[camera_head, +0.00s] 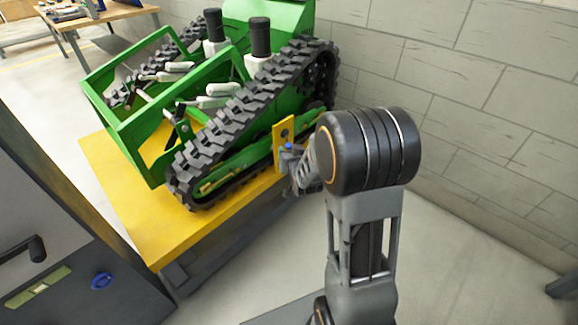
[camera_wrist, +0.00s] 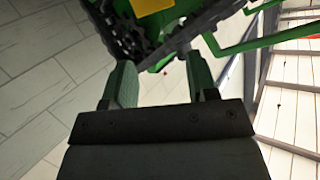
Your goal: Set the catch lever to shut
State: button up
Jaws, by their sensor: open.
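A green tracked carrier (camera_head: 225,110) stands on a yellow-topped bench (camera_head: 130,200). An upright yellow plate (camera_head: 281,139) with a dark round hole is at the carrier's near right side. A small blue piece (camera_head: 288,147) shows in front of the plate; I cannot tell whether it is the catch lever or part of my wrist. My gripper is mostly hidden in the head view, close to that plate. In the wrist view my gripper (camera_wrist: 160,75) is open, with two green fingers apart and nothing between them. A yellow patch (camera_wrist: 150,5) lies beyond the fingers at the top edge.
A grey block wall (camera_head: 480,110) stands behind and to the right. A dark cabinet (camera_head: 75,270) with a black handle and a blue round knob (camera_head: 101,281) is at lower left. A wooden table (camera_head: 100,15) is at the far left.

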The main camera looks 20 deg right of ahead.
aim_at(289, 148)
notch_tip(289, 148, down, 10)
jog(key=w+d+m+t+b, duration=0.1)
jog(key=d+t+b, duration=0.2)
jog(key=b, duration=0.2)
jog(key=shift+h, duration=0.4)
jog(key=w+b, duration=0.1)
jog(key=w, duration=0.3)
jog(key=w+d+b, duration=0.1)
jog(key=w, duration=0.4)
jog(key=w+d+b, duration=0.1)
jog(key=w, duration=0.3)
jog(key=shift+w+d+r, duration=0.1)
jog(key=shift+w+r, duration=0.05)
jog(key=shift+w, duration=0.25)
grip_shut()
